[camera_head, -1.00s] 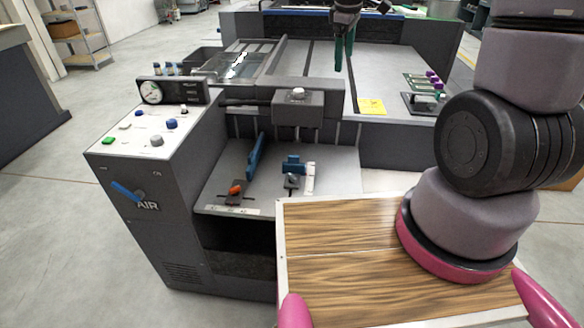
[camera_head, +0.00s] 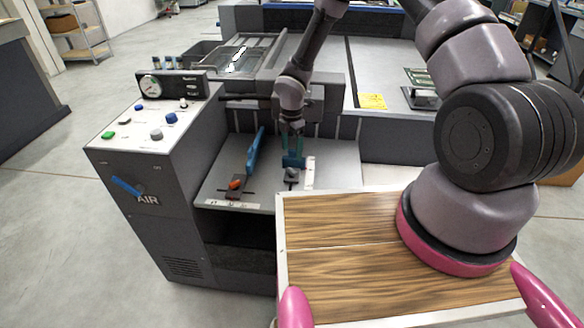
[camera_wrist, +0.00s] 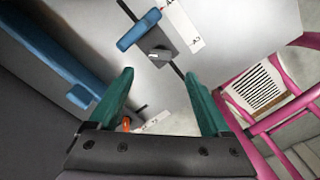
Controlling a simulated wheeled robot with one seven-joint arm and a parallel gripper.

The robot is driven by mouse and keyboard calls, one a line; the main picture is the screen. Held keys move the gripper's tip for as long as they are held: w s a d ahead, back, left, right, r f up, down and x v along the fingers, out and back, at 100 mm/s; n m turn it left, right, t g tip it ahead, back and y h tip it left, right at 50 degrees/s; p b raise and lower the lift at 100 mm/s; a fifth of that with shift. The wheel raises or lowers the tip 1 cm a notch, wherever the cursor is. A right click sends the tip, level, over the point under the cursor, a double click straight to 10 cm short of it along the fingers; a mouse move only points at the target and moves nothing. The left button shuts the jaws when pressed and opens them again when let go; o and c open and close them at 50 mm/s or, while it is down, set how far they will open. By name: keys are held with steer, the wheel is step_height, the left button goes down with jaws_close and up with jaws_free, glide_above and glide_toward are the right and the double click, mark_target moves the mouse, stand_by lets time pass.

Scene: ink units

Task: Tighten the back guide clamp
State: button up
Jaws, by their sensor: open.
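The back guide (camera_head: 293,162) is a small blue block on the grey feed tray. Its clamp (camera_head: 291,175), a dark block with a round grey knob, sits in front of it. In the wrist view the clamp (camera_wrist: 162,52) lies beside the blue back guide (camera_wrist: 139,29), on a dark slot, its knob marked with a pale line. My gripper (camera_head: 292,150) points down close over the back guide; the head view does not show clearly whether it touches. In the wrist view my gripper (camera_wrist: 159,73) has its teal fingers apart, with nothing between the tips, and the clamp lies just beyond them.
A long blue side guide (camera_head: 255,152) stands left, with an orange-knobbed clamp (camera_head: 236,184) before it. A white scale strip (camera_head: 310,172) lies right of the back guide. The machine's crossbar housing is behind my arm. A control panel (camera_head: 145,125) stands left.

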mark_target(292, 170)
step_height(292, 170, down, 9)
steer(key=shift+r, duration=0.2)
jaws_close()
